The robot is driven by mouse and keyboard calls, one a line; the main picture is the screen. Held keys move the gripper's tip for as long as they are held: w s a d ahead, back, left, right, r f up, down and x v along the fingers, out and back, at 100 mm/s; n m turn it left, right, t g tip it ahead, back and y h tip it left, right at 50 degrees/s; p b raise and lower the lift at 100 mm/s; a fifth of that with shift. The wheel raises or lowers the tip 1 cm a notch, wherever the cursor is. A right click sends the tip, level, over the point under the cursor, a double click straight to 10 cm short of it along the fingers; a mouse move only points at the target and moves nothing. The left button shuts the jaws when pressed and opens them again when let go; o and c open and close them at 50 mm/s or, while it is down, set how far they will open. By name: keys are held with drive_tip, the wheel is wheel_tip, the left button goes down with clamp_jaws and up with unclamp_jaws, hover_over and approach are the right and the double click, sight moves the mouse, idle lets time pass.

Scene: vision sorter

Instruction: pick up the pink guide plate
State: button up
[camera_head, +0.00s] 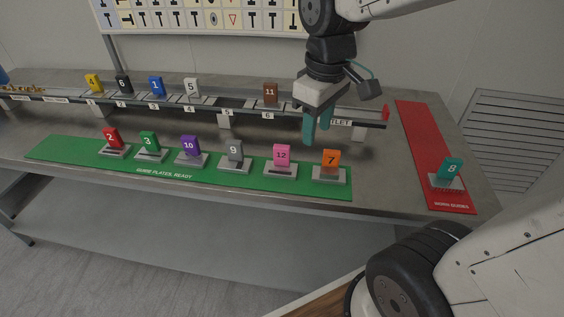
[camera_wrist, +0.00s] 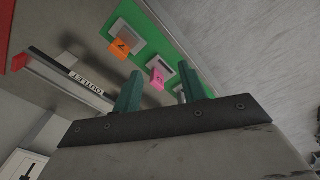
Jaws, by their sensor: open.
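The pink guide plate (camera_head: 281,155), numbered 12, stands upright in a grey holder (camera_head: 289,170) on the green mat (camera_head: 72,151). It is between the grey plate 9 and the orange plate 7. My gripper (camera_head: 316,134) is open and empty above the table, behind the mat, a little right of the pink plate and apart from it. In the wrist view the pink plate (camera_wrist: 157,80) shows between the two teal fingers (camera_wrist: 158,92), farther off, with its holder beyond it.
Orange plate 7 (camera_head: 331,158) and grey plate 9 (camera_head: 235,150) stand close on either side. A rail (camera_head: 205,107) with several plates runs behind. A red mat (camera_head: 422,150) holds teal plate 8 (camera_head: 452,168) at the right. Bare table lies between rail and green mat.

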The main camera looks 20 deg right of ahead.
sight(282, 146)
drive_tip(key=w+f+n, duration=0.2)
drive_tip(key=w, duration=0.1)
drive_tip(key=w+a+f+n, duration=0.1)
drive_tip(key=w+f, duration=0.2)
drive_tip(key=w, duration=0.1)
drive_tip(key=w+f+n, duration=0.2)
drive_tip(key=w+f, duration=0.1)
drive_tip(key=w, duration=0.1)
drive_tip(key=shift+w+a+n+g, duration=0.2)
drive_tip(key=shift+a+n+g, duration=0.1)
drive_tip(key=shift+w+f, duration=0.1)
drive_tip(key=shift+f, duration=0.2)
drive_tip(key=f, duration=0.7)
drive_tip(key=shift+w+a+f, duration=0.1)
drive_tip(key=shift+w+f, duration=0.1)
drive_tip(key=shift+f, duration=0.05)
clamp_jaws()
